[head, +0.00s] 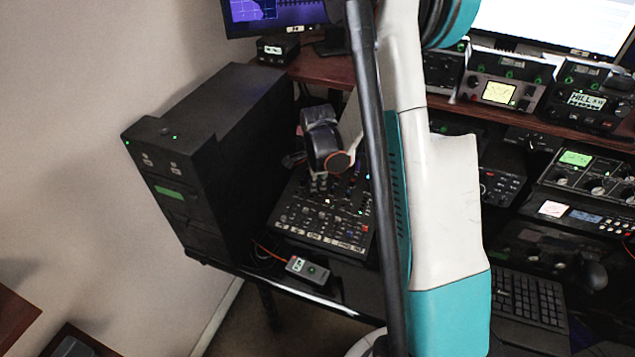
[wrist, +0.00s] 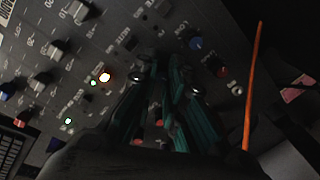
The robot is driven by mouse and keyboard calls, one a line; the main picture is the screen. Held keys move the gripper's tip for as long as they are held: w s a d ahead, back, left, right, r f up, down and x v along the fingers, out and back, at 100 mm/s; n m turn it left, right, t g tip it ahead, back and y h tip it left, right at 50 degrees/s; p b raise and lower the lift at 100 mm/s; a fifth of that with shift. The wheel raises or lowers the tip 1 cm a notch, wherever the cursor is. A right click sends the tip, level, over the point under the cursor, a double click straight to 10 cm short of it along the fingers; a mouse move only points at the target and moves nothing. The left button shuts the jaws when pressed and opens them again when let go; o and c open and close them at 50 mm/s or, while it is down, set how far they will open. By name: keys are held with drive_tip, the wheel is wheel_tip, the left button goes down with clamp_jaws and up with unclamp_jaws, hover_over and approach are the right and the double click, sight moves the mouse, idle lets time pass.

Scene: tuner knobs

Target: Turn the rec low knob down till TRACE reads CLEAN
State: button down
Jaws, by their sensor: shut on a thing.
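The black mixer panel (head: 297,222) with rows of small knobs lies beside the dark tower case. My gripper (head: 321,182) reaches down onto the panel's upper part. In the wrist view my gripper's teal fingers (wrist: 167,72) are close together over the panel (wrist: 60,55), shut on a knob that they mostly hide. I cannot read which knob it is. I cannot find the word TRACE or CLEAN on any display.
The dark tower case (head: 190,150) stands close left of the mixer. A small grey box (head: 307,268) with a green light sits at the table's front edge. An orange cable (wrist: 253,90) runs near the gripper. Radios, including one with a yellow screen (head: 498,93), and a keyboard (head: 530,297) are at right.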

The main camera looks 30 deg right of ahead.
drive_tip(key=n+b, duration=0.1)
drive_tip(key=n, duration=0.4)
drive_tip(key=shift+n+y, duration=0.3)
idle(0.4)
drive_tip(key=c, duration=1.9)
unclamp_jaws()
drive_tip(key=r, duration=0.4)
drive_tip(key=s+r, duration=0.1)
drive_tip(key=r, duration=0.7)
drive_tip(key=shift+s+a, duration=0.25)
drive_tip(key=shift+s, duration=0.1)
drive_tip(key=shift+f, duration=0.1)
